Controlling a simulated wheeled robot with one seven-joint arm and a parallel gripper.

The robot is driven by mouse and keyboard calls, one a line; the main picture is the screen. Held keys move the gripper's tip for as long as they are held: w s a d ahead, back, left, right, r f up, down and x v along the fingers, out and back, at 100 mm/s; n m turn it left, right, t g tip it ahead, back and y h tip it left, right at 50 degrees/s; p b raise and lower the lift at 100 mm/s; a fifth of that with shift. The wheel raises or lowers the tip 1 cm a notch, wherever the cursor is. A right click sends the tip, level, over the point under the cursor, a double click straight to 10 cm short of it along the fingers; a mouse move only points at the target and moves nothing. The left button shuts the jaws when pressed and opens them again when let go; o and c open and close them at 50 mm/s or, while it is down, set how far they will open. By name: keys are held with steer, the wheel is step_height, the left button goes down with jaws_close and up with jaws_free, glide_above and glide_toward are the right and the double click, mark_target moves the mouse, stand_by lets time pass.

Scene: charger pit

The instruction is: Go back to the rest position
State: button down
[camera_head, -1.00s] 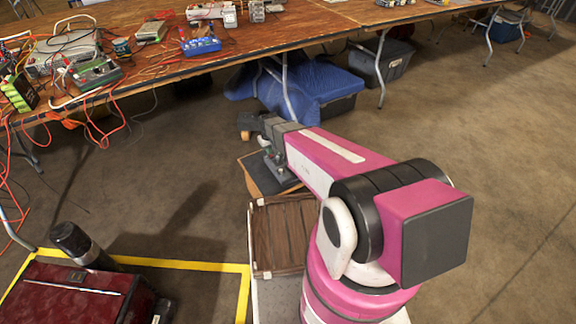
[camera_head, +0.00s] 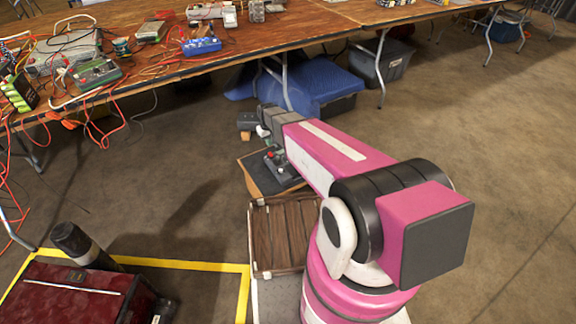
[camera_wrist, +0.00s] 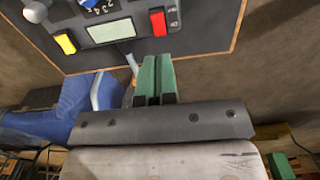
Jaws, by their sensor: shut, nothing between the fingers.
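My gripper (camera_wrist: 155,75) shows in the wrist view as two green fingers pressed together, with nothing between them. It is in front of a dark control panel (camera_wrist: 195,28) with a yellow button (camera_wrist: 66,43), a red button (camera_wrist: 158,23), a small grey display (camera_wrist: 111,31) and a numbered dial. The fingertips overlap the panel's lower edge in the picture; I cannot tell the gap. In the head view my pink arm reaches over the floor to the panel's board (camera_head: 256,177), and its fingers cannot be made out.
A brown slatted crate (camera_head: 283,236) stands below my arm. A long wooden table (camera_head: 290,40) with cables and devices runs across the back; a blue-covered box (camera_head: 325,85) is under it. A dark red case (camera_head: 70,295) stands at lower left. The floor at right is clear.

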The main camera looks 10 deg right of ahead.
steer(key=shift+r, duration=0.5)
steer(key=s+d+r+m, duration=0.2)
steer(key=s+d+r, duration=0.5)
steer(key=s, duration=0.3)
steer(key=s+d+r+m, duration=0.2)
steer(key=s+d+r, duration=0.5)
steer(key=s+r, duration=0.2)
steer(key=shift+s+r+m, duration=0.3)
steer(key=shift+s, duration=0.65)
